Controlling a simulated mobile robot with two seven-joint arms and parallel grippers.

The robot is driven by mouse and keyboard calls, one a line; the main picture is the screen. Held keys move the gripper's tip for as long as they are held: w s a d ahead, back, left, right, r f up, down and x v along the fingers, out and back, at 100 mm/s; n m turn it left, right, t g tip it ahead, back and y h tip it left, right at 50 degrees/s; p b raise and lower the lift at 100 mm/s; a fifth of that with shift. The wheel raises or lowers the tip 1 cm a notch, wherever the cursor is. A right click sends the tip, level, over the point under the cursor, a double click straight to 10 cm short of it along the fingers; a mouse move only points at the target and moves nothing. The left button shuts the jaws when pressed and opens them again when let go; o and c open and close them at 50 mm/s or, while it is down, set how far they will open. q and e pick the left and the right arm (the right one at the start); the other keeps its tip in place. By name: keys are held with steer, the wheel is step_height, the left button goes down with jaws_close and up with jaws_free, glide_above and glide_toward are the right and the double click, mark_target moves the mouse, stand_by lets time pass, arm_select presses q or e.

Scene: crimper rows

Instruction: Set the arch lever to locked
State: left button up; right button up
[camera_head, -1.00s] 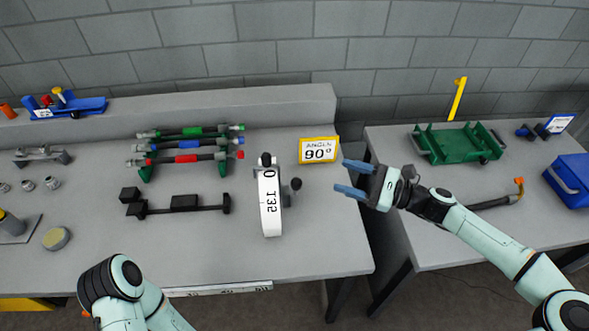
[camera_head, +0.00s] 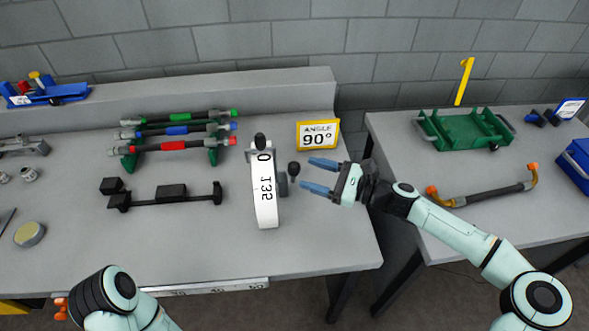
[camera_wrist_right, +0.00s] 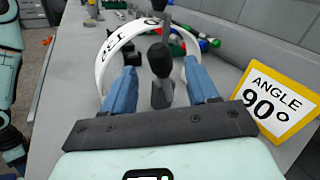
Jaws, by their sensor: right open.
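The white arch (camera_head: 265,195), marked with numbers such as 135, stands upright on the left table. A black knob (camera_head: 260,140) sits at its top. A dark lever with a black ball knob (camera_head: 293,168) sticks up at its right side. My right gripper (camera_head: 316,176) is open and empty, just right of this lever, fingers pointing at it. In the right wrist view the lever's black knob (camera_wrist_right: 160,58) shows between the two blue fingers, ahead of the palm; I cannot tell whether they touch it. My left arm shows at lower left, but its fingers are not clearly visible.
A yellow-framed sign reading ANGLE 90° (camera_head: 318,134) stands behind the right gripper. Coloured hoses (camera_head: 180,130) on a green rack and a black fixture (camera_head: 170,194) lie left of the arch. A green tray (camera_head: 462,130) and a bent hose (camera_head: 490,193) are on the right table.

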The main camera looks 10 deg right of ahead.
mark_target(294, 167)
steer(key=x, duration=0.5)
steer(key=shift+w+a, duration=0.15)
steer(key=shift+a, duration=0.05)
arm_select(q)
steer(key=shift+w+f, duration=0.1)
steer(key=shift+f, duration=0.1)
